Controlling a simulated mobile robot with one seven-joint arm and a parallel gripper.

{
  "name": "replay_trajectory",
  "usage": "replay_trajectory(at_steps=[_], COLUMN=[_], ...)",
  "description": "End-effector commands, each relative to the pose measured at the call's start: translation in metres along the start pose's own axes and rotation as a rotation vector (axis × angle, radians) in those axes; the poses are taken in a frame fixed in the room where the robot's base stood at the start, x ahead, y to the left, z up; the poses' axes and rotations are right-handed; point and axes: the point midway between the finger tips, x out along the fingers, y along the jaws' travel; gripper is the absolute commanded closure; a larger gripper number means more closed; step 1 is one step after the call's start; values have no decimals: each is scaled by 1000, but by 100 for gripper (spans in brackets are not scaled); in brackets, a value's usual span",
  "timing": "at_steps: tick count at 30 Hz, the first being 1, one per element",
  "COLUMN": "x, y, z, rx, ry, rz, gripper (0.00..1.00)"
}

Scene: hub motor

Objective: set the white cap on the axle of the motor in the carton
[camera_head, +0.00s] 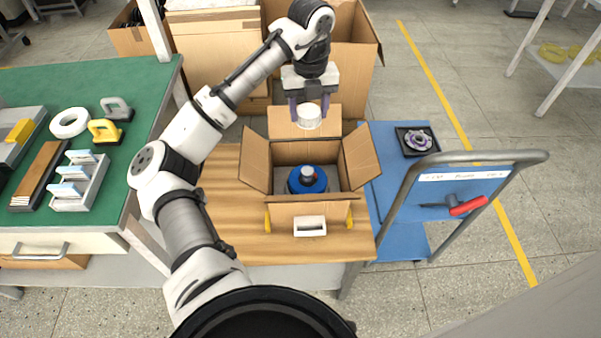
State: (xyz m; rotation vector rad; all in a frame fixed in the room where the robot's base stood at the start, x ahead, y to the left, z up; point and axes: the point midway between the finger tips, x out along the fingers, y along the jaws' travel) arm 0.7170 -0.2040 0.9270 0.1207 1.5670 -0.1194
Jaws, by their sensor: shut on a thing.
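The white cap (309,116) is a short white cylinder held between the fingers of my gripper (309,103). My gripper points down and is shut on it, above the back part of the open carton (296,211). The carton stands on the wooden table with its flaps spread. The cap is apart from the axle, higher and farther back in the picture. The axle's fine shape is too small to tell.
A blue cart (398,190) with a black tray (417,141) and a red-handled tool stands at the right. A green bench (90,90) with handles and a white ring is at the left. Large cardboard boxes (215,50) stand behind. The wooden tabletop (222,185) left of the carton is clear.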

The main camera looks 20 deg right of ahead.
Motion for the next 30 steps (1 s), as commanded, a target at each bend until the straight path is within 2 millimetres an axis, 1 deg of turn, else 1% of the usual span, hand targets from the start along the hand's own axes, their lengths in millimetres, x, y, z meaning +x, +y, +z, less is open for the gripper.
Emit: replay_trajectory(at_steps=[2,5,15,18,22,28,30], x=[8,27,111,133,153,166,173], y=[-2,-3,-3,-3,-2,-2,-2], z=[-2,-3,-3,-3,-2,-2,-2], rx=[23,28,24,22,21,22,21], ry=[4,7,8,6,4,2,3], rz=[-2,-4,-5,-5,-3,-2,-2], gripper=[69,69,69,69,69,69,69])
